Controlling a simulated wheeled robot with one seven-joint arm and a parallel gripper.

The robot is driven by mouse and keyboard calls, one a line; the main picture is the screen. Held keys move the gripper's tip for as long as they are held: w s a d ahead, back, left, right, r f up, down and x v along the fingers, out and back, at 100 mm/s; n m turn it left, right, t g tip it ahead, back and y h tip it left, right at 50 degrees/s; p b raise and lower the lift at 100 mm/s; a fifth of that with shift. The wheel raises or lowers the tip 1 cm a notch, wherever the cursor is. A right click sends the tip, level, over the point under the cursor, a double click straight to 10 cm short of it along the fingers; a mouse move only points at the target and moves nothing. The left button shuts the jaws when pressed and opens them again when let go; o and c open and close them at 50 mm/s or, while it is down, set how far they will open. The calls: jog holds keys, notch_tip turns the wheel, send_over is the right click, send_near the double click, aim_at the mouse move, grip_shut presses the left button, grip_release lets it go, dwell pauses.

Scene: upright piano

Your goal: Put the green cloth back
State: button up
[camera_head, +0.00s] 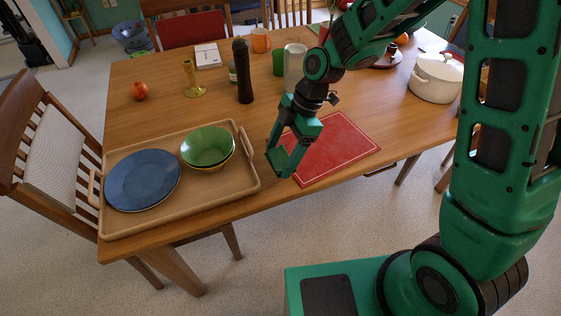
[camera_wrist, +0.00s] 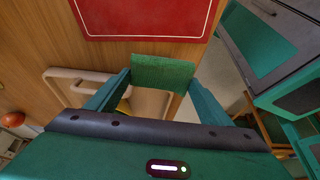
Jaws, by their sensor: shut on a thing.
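The green cloth (camera_wrist: 163,73) is a small, flat, textured piece between my fingertips in the wrist view. My gripper (camera_head: 282,162) is shut on it, with a finger at each side edge. In the head view the cloth is hard to tell from my green fingers. My gripper is above the front part of the wooden table, between the wooden tray (camera_head: 247,187) and the red placemat (camera_head: 335,146). In the wrist view the red placemat (camera_wrist: 145,18) lies beyond the cloth, and a tray handle (camera_wrist: 62,76) shows at the left.
The tray holds a blue plate (camera_head: 142,180) and a green bowl (camera_head: 207,145) stacked on a yellow one. Behind stand a dark pepper mill (camera_head: 243,72), a glass (camera_head: 295,67) and a candlestick (camera_head: 193,80). A white pot (camera_head: 436,78) stands right.

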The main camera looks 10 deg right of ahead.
aim_at(281, 163)
jog(key=shift+f, duration=2)
jog(key=shift+f, duration=0.25)
jog(key=o, duration=0.9)
jog(key=shift+r, duration=0.25)
jog(key=v, duration=1.2)
